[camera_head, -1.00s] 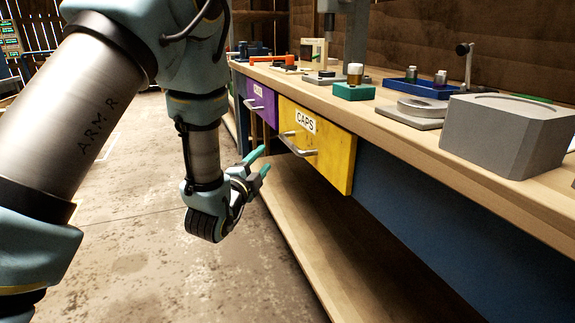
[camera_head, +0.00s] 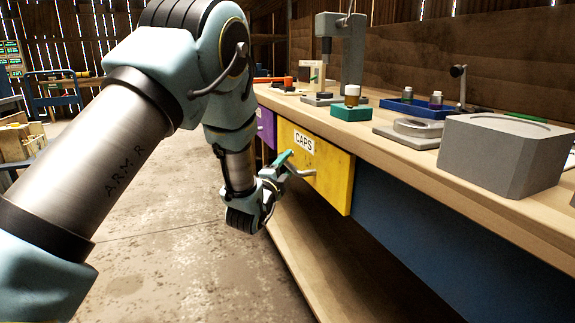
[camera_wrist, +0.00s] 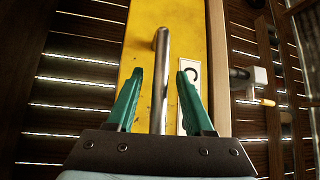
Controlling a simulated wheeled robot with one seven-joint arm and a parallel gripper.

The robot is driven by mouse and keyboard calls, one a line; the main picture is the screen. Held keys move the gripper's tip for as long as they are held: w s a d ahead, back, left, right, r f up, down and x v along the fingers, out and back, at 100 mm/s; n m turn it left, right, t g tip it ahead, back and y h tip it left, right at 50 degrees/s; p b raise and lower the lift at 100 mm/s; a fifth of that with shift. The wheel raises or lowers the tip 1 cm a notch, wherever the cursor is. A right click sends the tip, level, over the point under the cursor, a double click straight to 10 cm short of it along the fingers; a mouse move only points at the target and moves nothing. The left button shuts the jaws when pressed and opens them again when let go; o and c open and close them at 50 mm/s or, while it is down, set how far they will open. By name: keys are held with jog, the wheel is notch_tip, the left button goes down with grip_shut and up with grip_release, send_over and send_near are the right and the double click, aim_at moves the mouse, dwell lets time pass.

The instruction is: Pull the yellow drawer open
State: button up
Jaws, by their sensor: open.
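The yellow drawer (camera_head: 328,178) is set in the workbench and carries a white label reading CAPS (camera_head: 304,142). Its silver bar handle (camera_head: 300,172) sticks out from the front. In the wrist view the yellow front (camera_wrist: 190,45) fills the middle, and the handle (camera_wrist: 161,75) runs between the two green fingertips. My gripper (camera_head: 284,170) is at the handle, with its fingers apart on either side of it in the wrist view (camera_wrist: 158,90). The fingers do not close on the handle. The head view partly hides the far finger and the handle's left end.
A purple drawer (camera_head: 266,127) is left of the yellow one, partly behind my arm.

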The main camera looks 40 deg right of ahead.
jog(key=shift+c, duration=0.3)
grip_shut()
dwell(1.1)
